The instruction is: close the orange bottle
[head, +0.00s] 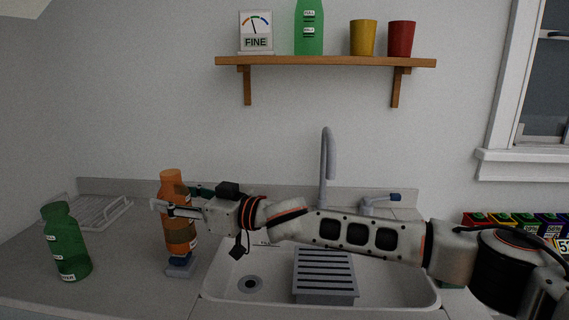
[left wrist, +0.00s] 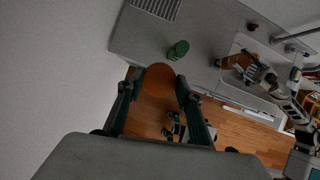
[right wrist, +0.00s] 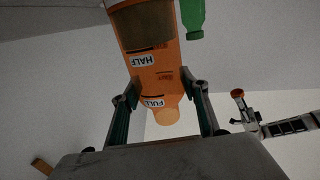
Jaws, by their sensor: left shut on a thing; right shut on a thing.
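The orange bottle (head: 176,231) is upright at the left of the sink in the head view, its bare neck upward. My right gripper (head: 175,209) is shut around its upper body. In the right wrist view the bottle (right wrist: 155,75) appears neck-down between the fingers, with HALF and FULL labels and a dark content band. My left gripper (left wrist: 155,92) is shut on a round orange cap (left wrist: 160,77), seen in the left wrist view. That gripper is outside the head view; the right wrist view shows the cap (right wrist: 238,93) apart from the bottle.
A green bottle (head: 66,241) stands left on the counter. A small blue-grey object (head: 181,266) sits at the orange bottle's base. The sink (head: 275,287), faucet (head: 326,165) and dish rack (head: 100,211) are nearby. A wall shelf (head: 325,62) holds cups and another green bottle.

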